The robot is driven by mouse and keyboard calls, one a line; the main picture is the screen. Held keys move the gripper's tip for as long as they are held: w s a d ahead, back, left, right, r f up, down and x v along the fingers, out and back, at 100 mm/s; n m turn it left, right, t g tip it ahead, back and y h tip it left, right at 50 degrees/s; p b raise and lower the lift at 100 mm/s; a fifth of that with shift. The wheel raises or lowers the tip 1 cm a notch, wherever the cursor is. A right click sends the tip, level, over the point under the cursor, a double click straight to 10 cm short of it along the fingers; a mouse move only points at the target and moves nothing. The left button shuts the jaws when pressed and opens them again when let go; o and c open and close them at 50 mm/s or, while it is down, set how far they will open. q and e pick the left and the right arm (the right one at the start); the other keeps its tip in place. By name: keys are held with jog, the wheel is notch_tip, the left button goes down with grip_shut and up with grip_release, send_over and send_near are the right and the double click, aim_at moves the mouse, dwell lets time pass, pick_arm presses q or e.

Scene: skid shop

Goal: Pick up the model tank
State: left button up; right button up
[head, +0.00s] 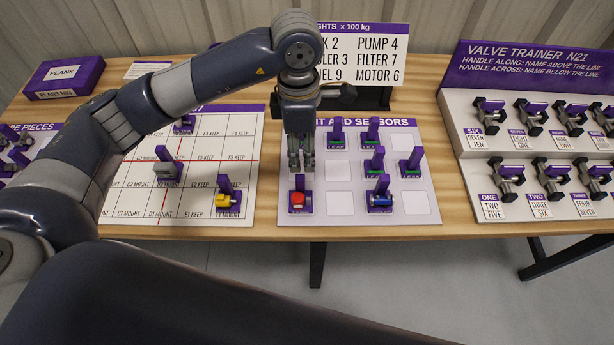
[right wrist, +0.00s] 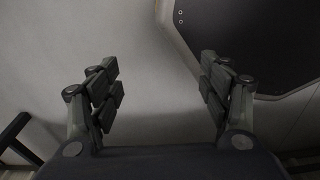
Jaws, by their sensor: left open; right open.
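No model carries a readable tank label, so I cannot tell for certain which is the tank. A model with a red top and a purple upright handle (head: 299,200) stands on the near left of the sensor board. A blue, cylinder-like model (head: 380,201) stands to its right. A yellow model (head: 226,199) and a grey one (head: 167,170) stand on the gridded board. My left gripper (head: 301,166) points down, open and empty, just above and behind the red model in the picture. My right gripper (right wrist: 160,90) is open and empty in the right wrist view, away from the models.
A weights sign (head: 365,55) stands behind. A valve trainer (head: 530,135) fills the right side. The wooden table's front edge (head: 400,233) is just before the boards.

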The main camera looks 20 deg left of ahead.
aim_at(300, 178)
pick_arm(q)
jog(key=shift+s+a+f+y, duration=0.15)
jog(key=shift+a+f+y, duration=0.2)
jog(key=shift+f, duration=0.3)
jog(key=f, duration=0.1)
jog(key=f+p, duration=0.1)
jog(key=f, duration=0.1)
jog(key=shift+s, duration=0.35)
jog(key=shift+w+f, duration=0.1)
jog(key=shift+f, duration=0.25)
jog(key=shift+f+p, duration=0.4)
jog(key=shift+p, duration=0.1)
notch_tip(300, 178, down, 4)
jog(key=shift+d+r+p, duration=0.1)
jog(key=shift+r+p, duration=0.15)
jog(key=shift+p, duration=0.55)
jog(key=shift+f, duration=0.3)
jog(key=shift+w+f, duration=0.1)
jog(key=shift+f, duration=0.05)
grip_shut()
pick_arm(e)
jog(key=s+r, duration=0.3)
jog(key=shift+d+r, duration=0.3)
